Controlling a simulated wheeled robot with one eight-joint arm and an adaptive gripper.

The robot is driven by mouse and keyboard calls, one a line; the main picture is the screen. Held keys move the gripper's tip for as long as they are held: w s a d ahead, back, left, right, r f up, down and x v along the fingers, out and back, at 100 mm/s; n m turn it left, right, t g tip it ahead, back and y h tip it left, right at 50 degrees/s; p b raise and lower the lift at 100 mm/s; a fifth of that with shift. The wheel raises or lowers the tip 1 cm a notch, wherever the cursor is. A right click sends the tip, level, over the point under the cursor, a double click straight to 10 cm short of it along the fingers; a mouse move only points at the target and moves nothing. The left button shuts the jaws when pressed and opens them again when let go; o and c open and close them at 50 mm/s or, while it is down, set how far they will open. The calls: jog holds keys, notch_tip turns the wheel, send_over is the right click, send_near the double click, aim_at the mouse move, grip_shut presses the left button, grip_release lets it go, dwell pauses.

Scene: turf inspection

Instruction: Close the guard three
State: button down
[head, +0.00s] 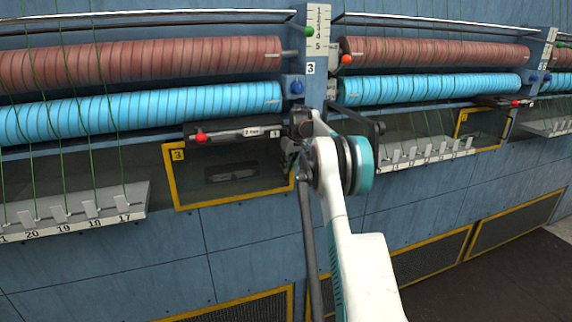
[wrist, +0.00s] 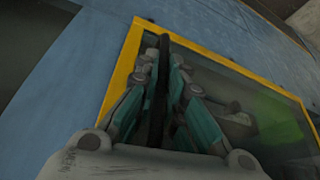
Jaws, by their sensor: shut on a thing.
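Guard three (head: 180,190) is a yellow-framed clear panel marked 3, left of my arm in the head view. It looks nearly flush with the blue machine front; I cannot tell whether it is fully closed. Its yellow frame (wrist: 121,72) and dark pane also fill the middle of the wrist view. My gripper (wrist: 164,62) has its teal fingers close together on a narrow dark bar (wrist: 157,95), over the frame's corner. I cannot tell whether this bar is part of the guard. In the head view my wrist hides most of the gripper.
A black bar with a red knob (head: 200,137) lies just above the guard. Red (head: 140,62) and blue (head: 140,112) yarn rolls run above. A numbered tray (head: 75,215) stands left. Another yellow-framed guard (head: 483,130) is to the right. Dark floor (head: 500,270) is clear at lower right.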

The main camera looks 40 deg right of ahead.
jog(key=shift+w+r, duration=0.15)
jog(key=c, duration=1.7)
grip_release()
jog(key=shift+w+d, duration=0.1)
jog(key=shift+d, duration=0.05)
jog(key=v, duration=1.2)
